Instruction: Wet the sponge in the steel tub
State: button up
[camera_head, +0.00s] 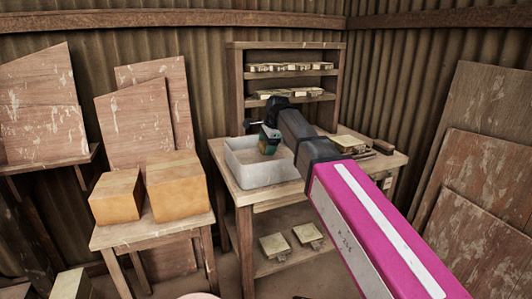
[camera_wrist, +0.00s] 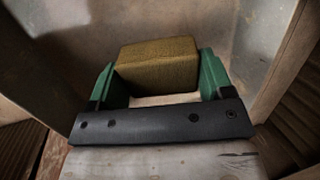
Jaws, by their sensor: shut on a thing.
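The steel tub (camera_head: 243,172), pale grey and rectangular, stands on the left part of the wooden workbench. My gripper (camera_head: 268,147) reaches down into the tub's opening. In the wrist view its green fingers (camera_wrist: 160,78) are shut on the mustard-brown, block-shaped sponge (camera_wrist: 157,66), one finger at each side. The tub's grey walls (camera_wrist: 277,55) surround the sponge there. I cannot tell whether the sponge touches the tub's bottom or any water. In the head view the sponge is mostly hidden by my gripper.
The workbench (camera_head: 247,196) also bears a tile press (camera_head: 350,143) with a handle, right of the tub and partly behind my arm. A shelf rack (camera_head: 236,85) stands behind. A small table with two clay blocks (camera_head: 177,185) stands left. Boards lean on both walls.

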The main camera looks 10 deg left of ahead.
jog(key=shift+r, duration=3.9)
notch_tip(320, 180, up, 4)
dwell(0.3)
